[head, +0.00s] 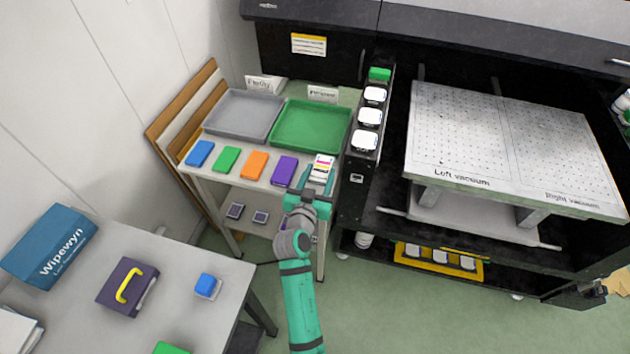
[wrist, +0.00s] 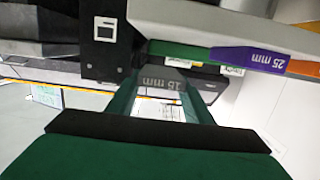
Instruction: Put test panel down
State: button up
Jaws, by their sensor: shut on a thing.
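The test panel (head: 323,167) is a small white card with yellow, pink and dark colour stripes. In the head view it shows at the far end of my gripper (head: 316,184), at the right end of the small side table. My gripper is shut on it. In the wrist view my two green fingers (wrist: 168,105) reach forward, with a pale strip between them and a grey piece marked "15 mm" (wrist: 165,84) just beyond. I cannot tell whether the panel touches the table top.
Blue, green, orange and purple (head: 285,170) blocks lie in a row left of the panel. Behind stand a grey tray (head: 243,137) and a green tray (head: 309,145), both empty. A dark rack of ink bottles (head: 365,140) rises close at right, beside the vacuum table (head: 490,140).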

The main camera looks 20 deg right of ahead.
aim_at(315, 186)
jog(key=shift+w+a+f, duration=0.35)
jog(key=shift+w+f, duration=0.4)
jog(key=shift+f, duration=0.15)
jog(key=shift+w+f, duration=0.15)
jog(key=shift+f, duration=1.45)
jog(key=shift+d+f, duration=0.1)
jog(key=shift+d, duration=0.05)
jog(key=o, duration=1.1)
jog(key=shift+a, duration=0.25)
